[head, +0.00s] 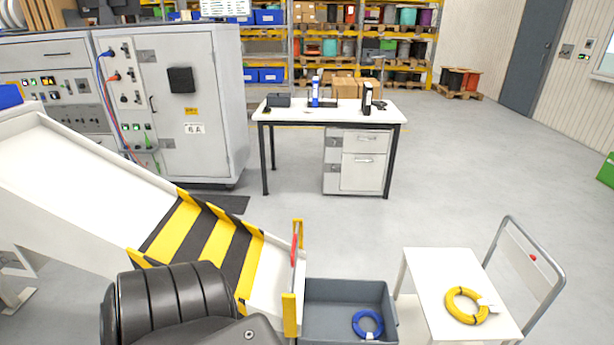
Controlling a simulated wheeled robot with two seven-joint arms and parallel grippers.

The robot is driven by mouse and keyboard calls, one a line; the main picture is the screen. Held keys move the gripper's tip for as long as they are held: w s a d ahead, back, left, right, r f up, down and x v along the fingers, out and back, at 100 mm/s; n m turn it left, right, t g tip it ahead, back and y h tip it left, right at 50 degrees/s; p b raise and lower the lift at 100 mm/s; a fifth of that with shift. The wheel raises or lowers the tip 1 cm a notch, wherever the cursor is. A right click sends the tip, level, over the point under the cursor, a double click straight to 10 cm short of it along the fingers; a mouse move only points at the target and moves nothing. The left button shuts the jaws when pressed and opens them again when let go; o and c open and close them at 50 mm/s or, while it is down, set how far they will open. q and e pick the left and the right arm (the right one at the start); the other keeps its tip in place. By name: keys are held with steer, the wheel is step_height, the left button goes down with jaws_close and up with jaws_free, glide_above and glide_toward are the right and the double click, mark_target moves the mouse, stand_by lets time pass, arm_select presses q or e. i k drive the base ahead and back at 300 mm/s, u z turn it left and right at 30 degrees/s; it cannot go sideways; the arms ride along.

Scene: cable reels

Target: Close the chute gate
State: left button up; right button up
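The white chute (80,185) slopes down from the left to the lower middle, with a black and yellow striped band (205,238) across it. At its lower end stand a far yellow post (298,234) and a near yellow post (290,314). A narrow red part (293,250) beside the far post seems to belong to the gate; I cannot tell the gate's position. A dark link of my arm covers the near lower side of the chute. Neither of my grippers is in view.
A grey bin (345,290) holding a blue cable coil (367,324) stands just beyond the chute's end. Right of it is a white cart (430,285) with a yellow coil (467,305). A desk (330,112) stands behind; open floor lies between.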

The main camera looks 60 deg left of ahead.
mark_target(294, 244)
steer(key=i, duration=0.7)
steer(key=u, duration=1.65)
